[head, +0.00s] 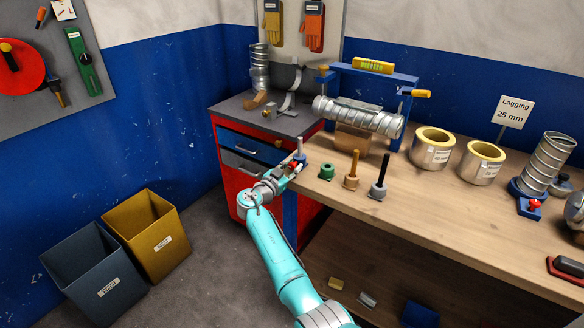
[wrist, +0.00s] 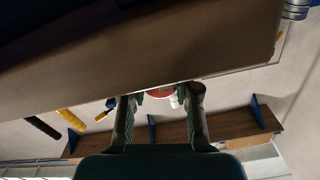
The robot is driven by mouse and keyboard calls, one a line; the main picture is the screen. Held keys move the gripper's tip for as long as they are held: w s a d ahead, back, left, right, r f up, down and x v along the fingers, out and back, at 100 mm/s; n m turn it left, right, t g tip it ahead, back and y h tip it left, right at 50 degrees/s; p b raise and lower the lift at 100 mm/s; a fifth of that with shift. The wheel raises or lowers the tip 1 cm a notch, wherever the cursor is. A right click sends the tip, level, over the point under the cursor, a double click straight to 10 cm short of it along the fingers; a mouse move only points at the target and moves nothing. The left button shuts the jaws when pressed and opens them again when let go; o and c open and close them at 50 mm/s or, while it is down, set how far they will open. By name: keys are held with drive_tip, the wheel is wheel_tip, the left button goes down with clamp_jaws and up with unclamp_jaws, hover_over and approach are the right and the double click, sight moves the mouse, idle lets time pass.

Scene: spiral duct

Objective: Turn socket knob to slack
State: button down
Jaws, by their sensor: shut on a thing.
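A small blue socket (head: 301,157) with a grey post stands at the left front corner of the wooden workbench. A red knob (head: 293,165) shows at its front, partly covered by my gripper (head: 287,171). In the wrist view, the red knob (wrist: 160,93) with a pale piece beside it sits between the fingertips of my gripper (wrist: 160,99). The fingers are shut on the knob. The knob's turned position cannot be told. A second blue socket with a red knob (head: 535,204) stands farther right, under an upright spiral duct (head: 549,163).
A red cabinet (head: 227,165) is close at left. Two bins (head: 152,235) stand on the floor.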

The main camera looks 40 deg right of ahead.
drive_tip(key=shift+n, duration=1.5)
drive_tip(key=c, duration=0.8)
unclamp_jaws()
drive_tip(key=shift+a, duration=0.1)
drive_tip(key=v, duration=1.1)
drive_tip(key=shift+s+a, duration=0.15)
drive_tip(key=shift+a, duration=0.25)
